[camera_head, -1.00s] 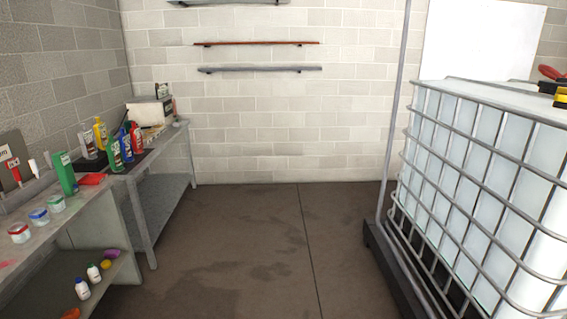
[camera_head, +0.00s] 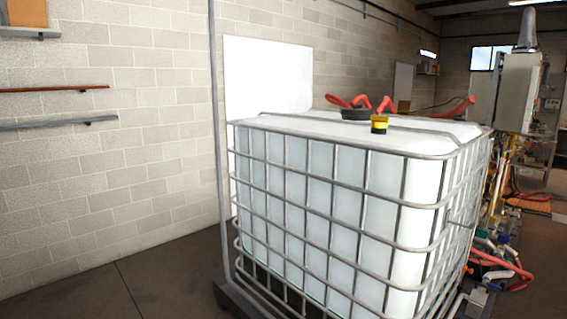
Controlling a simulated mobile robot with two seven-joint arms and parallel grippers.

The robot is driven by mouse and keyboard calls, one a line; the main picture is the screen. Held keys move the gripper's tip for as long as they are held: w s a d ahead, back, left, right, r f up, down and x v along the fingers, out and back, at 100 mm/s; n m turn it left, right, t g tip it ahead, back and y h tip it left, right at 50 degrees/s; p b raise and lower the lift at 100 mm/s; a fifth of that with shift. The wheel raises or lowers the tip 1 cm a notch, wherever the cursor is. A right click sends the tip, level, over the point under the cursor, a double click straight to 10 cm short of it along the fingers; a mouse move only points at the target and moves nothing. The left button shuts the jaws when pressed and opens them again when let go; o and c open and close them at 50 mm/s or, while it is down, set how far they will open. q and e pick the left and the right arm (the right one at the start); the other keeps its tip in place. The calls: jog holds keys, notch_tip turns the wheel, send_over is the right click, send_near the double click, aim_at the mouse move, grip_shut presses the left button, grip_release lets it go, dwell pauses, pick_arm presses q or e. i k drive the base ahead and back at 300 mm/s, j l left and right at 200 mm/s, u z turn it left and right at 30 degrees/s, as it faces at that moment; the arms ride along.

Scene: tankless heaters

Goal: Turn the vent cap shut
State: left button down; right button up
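A large white caged tank (camera_head: 320,180) stands right of centre, with grey metal bars around it. A small yellow and black cap (camera_head: 379,124) stands upright on its top near the front edge; it looks like the vent cap. From here I cannot tell whether it is open or shut. A wider black lid (camera_head: 356,114) lies on the tank top just behind it, to the left. Neither of my grippers is in view.
Red hoses (camera_head: 362,101) show behind the lid. A grey post (camera_head: 217,130) rises at the tank's left corner. Pipes and hoses (camera_head: 500,262) clutter the floor to the right, below a wall-mounted heater unit (camera_head: 517,92). The floor (camera_head: 150,275) at the left front is clear.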

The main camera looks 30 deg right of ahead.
aim_at(379, 122)
jog(key=i+z, duration=0.2)
jog(key=z, duration=0.2)
jog(key=i+j+z, duration=0.15)
jog(key=z, duration=0.25)
jog(key=i+j+z, duration=0.15)
jog(key=z, duration=0.2)
jog(key=i+j, duration=0.05)
jog(key=i, duration=0.05)
